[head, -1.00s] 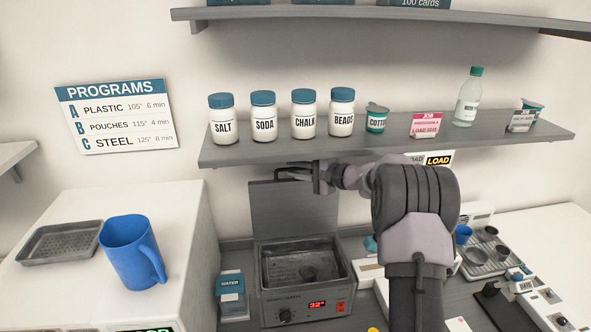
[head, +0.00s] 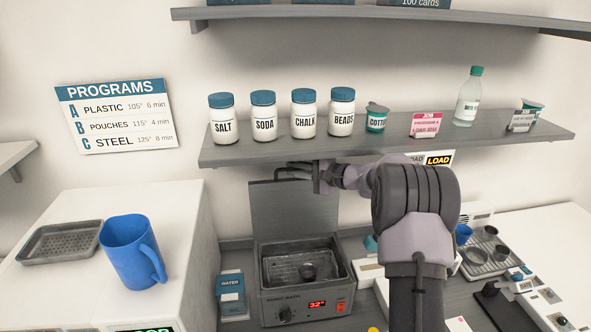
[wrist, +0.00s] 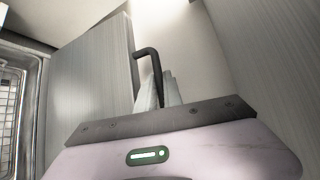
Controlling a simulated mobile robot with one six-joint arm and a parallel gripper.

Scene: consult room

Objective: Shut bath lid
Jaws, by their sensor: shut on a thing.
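The sonic bath (head: 306,285) stands on the counter with its basin open and a small dark item inside. Its grey lid (head: 293,215) stands upright at the back of the bath; the lid also shows in the wrist view (wrist: 88,95). My gripper (head: 300,172) is at the lid's top edge, just under the shelf. In the wrist view a dark bent handle (wrist: 150,62) on the lid runs down to the jaws, which are shut on it. The fingertips are partly hidden there by the gripper body.
A shelf (head: 390,138) with several jars and a clear bottle runs close above my gripper. A water carton (head: 231,297) stands left of the bath. A blue jug (head: 133,252) and a tray (head: 60,242) are on the white cabinet. A cluttered tray (head: 487,258) lies right.

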